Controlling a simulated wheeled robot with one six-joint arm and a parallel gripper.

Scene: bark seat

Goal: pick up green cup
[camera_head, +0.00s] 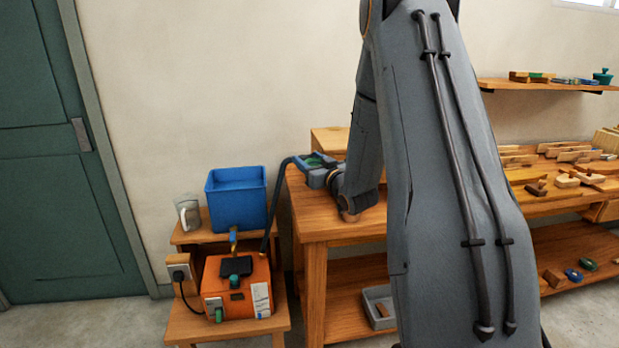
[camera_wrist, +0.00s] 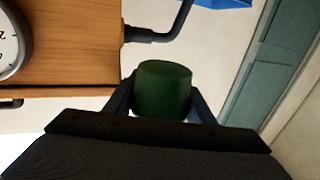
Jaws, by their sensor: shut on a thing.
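The green cup (camera_wrist: 162,88) is in the middle of the wrist view, dark green and plain, between the two dark fingers of my gripper (camera_wrist: 163,96). The gripper is shut on it, with one finger at each side. The gripper body hides the near end of the cup. In the head view my arm reaches down to the left end of the wooden workbench (camera_head: 315,222). There the gripper is small and partly hidden, and a little green shows near it.
A dark hose (camera_head: 276,205) rises beside the bench's left edge, and its bend (camera_wrist: 178,25) shows close beyond the cup. A blue bin (camera_head: 237,200), a clear mug (camera_head: 188,212) and an orange box (camera_head: 236,290) stand on a low stand. A round dial (camera_wrist: 8,45) lies at the wrist view's left.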

